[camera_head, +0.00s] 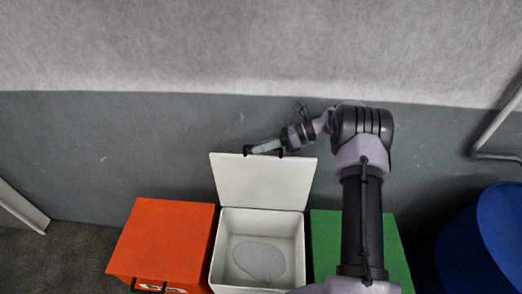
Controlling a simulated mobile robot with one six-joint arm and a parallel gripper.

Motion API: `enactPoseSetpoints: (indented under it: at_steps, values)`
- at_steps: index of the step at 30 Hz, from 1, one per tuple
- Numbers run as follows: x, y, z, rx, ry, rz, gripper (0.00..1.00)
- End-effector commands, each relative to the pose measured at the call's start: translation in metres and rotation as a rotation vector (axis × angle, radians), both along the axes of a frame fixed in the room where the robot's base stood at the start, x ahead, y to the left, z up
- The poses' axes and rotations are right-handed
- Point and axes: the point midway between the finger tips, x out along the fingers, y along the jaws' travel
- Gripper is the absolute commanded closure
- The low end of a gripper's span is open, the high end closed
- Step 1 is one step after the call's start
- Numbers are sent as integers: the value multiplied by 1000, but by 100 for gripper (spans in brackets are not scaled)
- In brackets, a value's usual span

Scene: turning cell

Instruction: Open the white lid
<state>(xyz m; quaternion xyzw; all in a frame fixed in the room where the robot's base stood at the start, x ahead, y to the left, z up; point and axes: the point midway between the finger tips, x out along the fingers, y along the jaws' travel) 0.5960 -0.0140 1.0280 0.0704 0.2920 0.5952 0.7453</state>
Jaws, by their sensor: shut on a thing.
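The white lid (262,182) stands raised, close to upright, at the back of the white bin (217,250). The bin is open, and a grey patch of material (259,260) shows on its floor. A dark handle runs along the lid's top edge. My gripper (264,149) is at that top edge, shut on the lid's handle. The arm reaches in from the right, above the green box. The fingertips are small in this view and the exact grip is hard to make out.
An orange box (160,240) stands left of the white bin and a green box (325,243) stands right of it, partly behind my arm. A blue drum (485,245) is at the far right. A grey wall (110,150) rises close behind the lid.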

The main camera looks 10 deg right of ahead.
Motion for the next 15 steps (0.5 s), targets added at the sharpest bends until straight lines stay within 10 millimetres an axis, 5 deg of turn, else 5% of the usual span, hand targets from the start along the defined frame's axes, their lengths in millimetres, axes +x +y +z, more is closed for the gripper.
enactPoseSetpoints:
  at_steps: [12, 13, 15]
  values:
    - [0, 0, -2, -2, 1, 1, 100]
    - [0, 0, -2, -2, 1, 1, 84]
    - [0, 0, -2, -2, 1, 1, 70]
